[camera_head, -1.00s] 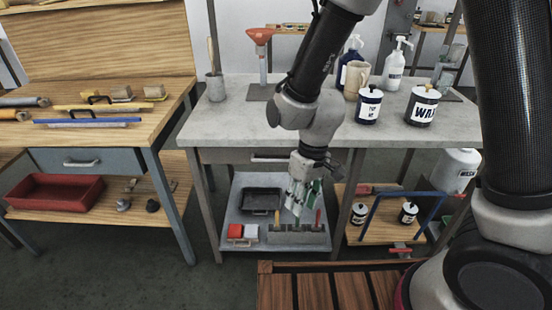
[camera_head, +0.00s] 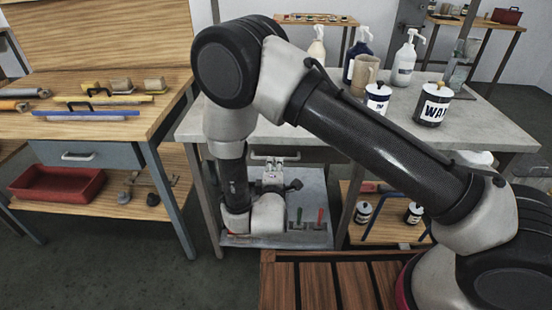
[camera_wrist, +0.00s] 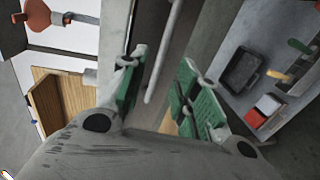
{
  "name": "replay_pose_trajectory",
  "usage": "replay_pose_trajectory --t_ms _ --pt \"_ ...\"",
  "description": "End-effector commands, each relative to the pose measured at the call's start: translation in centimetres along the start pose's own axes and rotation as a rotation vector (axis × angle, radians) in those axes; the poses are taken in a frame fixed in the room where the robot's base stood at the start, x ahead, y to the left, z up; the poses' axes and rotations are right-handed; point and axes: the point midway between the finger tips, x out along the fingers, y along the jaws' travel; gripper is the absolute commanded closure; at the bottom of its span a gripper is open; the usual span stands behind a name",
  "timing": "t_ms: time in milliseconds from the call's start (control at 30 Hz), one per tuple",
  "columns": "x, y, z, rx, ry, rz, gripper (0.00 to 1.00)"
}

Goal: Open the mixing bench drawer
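The mixing bench (camera_head: 200,125) is the grey-topped bench in the middle of the head view. Its drawer front (camera_head: 325,156) is under the top and looks closed. My gripper (camera_head: 272,165) is in front of the drawer, below the bench's front edge, and my arm hides part of the bench. In the wrist view, my gripper (camera_wrist: 162,62) has its green-padded fingers apart. The pale drawer handle bar (camera_wrist: 163,48) runs between them, with gaps visible on both sides. I cannot tell whether either finger touches the bar.
The lower shelf (camera_wrist: 215,100) holds a black tray (camera_wrist: 241,70) and a red-and-white block (camera_wrist: 262,108). Bottles, a jug and labelled tins stand on the bench top. A wooden bench (camera_head: 160,115) with another drawer (camera_head: 95,153) is at left. A slatted wooden surface (camera_head: 315,285) is in front.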

Motion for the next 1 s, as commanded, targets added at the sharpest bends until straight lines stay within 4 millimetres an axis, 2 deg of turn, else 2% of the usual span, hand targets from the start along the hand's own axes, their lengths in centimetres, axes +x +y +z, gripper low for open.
replay_pose_trajectory --t_ms 200,400,767,933,1000 --pt "3.7 0.0 0.1 0.004 -0.003 0.0 0.69" --pt "6.3 0.0 0.0 0.004 0.0 -0.002 0.69" --pt "7.0 0.0 0.0 0.004 0.001 -0.002 0.69" --pt "7.0 0.0 0.0 0.004 0.001 -0.003 1.0" --pt "7.0 -0.1 0.0 0.004 0.001 -0.003 1.0"
